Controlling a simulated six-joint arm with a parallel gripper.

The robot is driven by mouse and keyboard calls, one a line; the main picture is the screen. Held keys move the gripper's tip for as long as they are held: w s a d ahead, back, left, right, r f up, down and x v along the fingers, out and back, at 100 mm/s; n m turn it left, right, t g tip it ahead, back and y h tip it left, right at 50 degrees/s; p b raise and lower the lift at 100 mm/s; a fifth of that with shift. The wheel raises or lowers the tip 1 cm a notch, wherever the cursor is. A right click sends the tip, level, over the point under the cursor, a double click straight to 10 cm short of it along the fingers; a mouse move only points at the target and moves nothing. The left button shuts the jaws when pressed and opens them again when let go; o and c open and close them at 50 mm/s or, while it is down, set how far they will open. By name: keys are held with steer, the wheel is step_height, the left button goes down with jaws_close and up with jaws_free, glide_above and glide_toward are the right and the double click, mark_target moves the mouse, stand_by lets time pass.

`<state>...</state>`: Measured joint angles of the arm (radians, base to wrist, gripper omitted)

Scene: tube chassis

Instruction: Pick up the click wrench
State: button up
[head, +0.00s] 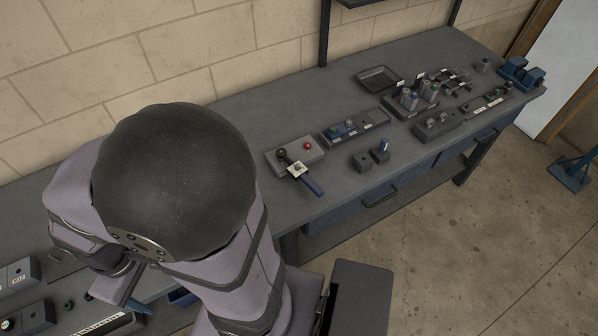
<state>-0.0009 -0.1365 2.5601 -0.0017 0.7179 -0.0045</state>
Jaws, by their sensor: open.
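I cannot pick out the click wrench for certain. A blue-handled tool with a pale square plate (299,170) lies at the front of a grey block with a red and a green knob, right of my arm; it may be the wrench. Part of another blue, pointed piece (136,304) shows below my arm at the lower left, and I cannot tell what it is. My arm's large dark joint and grey links fill the left of the head view. My gripper is hidden behind them, so its place relative to the tools does not show.
The long grey bench (228,108) runs along a block wall. To the right stand two small dark blocks (362,160), a long tray (372,120), a cylinder holder (408,98), tagged tools (455,78) and blue blocks (520,72). More fixtures (17,275) sit at lower left.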

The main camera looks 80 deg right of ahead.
steer(key=w+d+f+m+b, duration=0.2)
steer(key=w+d+b, duration=0.25)
steer(key=d, duration=0.95)
steer(key=m+b, duration=0.5)
steer(key=b, duration=0.2)
glide_above(300, 171)
steer(key=f, duration=0.6)
steer(key=shift+s+a+f, duration=0.15)
steer(key=shift+a+f, duration=0.15)
steer(key=shift+a, duration=0.05)
steer(key=shift+f+p, duration=0.5)
steer(key=shift+f, duration=0.15)
steer(key=shift+w+d+f+p, duration=0.15)
steer(key=shift+f+p, duration=0.5)
steer(key=shift+f, duration=0.55)
steer(key=shift+w+d+f+p, duration=0.15)
steer(key=shift+f+p, duration=0.5)
steer(key=shift+f, duration=0.55)
steer(key=shift+s+f, duration=0.1)
steer(key=shift+f, duration=0.55)
